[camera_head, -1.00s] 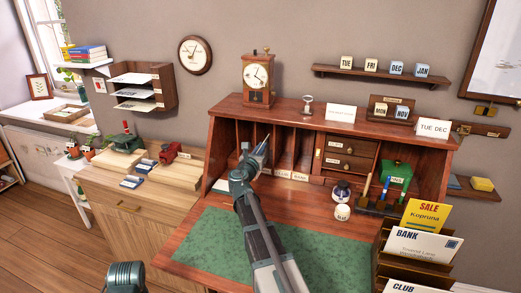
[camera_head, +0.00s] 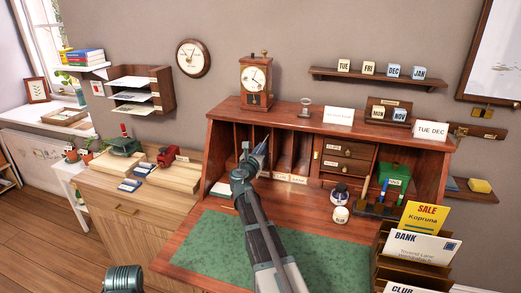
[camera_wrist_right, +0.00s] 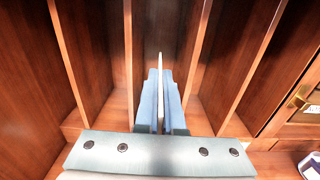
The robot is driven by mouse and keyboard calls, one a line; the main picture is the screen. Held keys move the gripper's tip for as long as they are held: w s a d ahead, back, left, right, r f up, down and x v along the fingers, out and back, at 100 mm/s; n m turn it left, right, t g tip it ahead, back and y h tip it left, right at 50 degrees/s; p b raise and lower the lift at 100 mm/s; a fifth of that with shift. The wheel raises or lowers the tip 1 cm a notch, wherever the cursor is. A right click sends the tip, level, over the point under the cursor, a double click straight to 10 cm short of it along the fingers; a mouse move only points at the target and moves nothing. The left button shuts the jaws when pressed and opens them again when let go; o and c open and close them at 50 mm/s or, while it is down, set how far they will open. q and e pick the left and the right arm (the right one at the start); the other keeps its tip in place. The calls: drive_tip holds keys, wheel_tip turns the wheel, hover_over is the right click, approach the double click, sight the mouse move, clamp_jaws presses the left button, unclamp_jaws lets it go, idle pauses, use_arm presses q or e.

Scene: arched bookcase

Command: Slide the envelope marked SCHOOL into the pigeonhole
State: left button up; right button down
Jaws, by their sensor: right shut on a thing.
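My right gripper (camera_head: 264,146) reaches into the desk's row of upright pigeonholes. In the right wrist view its two blue fingers (camera_wrist_right: 160,104) are shut on a thin white envelope (camera_wrist_right: 159,66), seen edge-on and upright. The envelope points into a narrow wooden slot, between a divider (camera_wrist_right: 127,55) on the left and a divider (camera_wrist_right: 196,52) on the right. Its marking does not show, and its far end is hard to make out. In the head view the arm hides the slot's lower front. My left gripper is not in view.
A letter rack (camera_head: 390,268) at the right holds envelopes marked SALE (camera_head: 424,217), BANK (camera_head: 420,247) and CLUB (camera_head: 402,289). Ink jars (camera_head: 340,205) stand near small drawers (camera_head: 348,159).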

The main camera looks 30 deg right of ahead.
drive_tip(key=shift+x, duration=2.15)
drive_tip(key=c, duration=1)
unclamp_jaws()
drive_tip(key=shift+a, duration=0.1)
drive_tip(key=shift+o, duration=0.2)
drive_tip(key=v, duration=1.4)
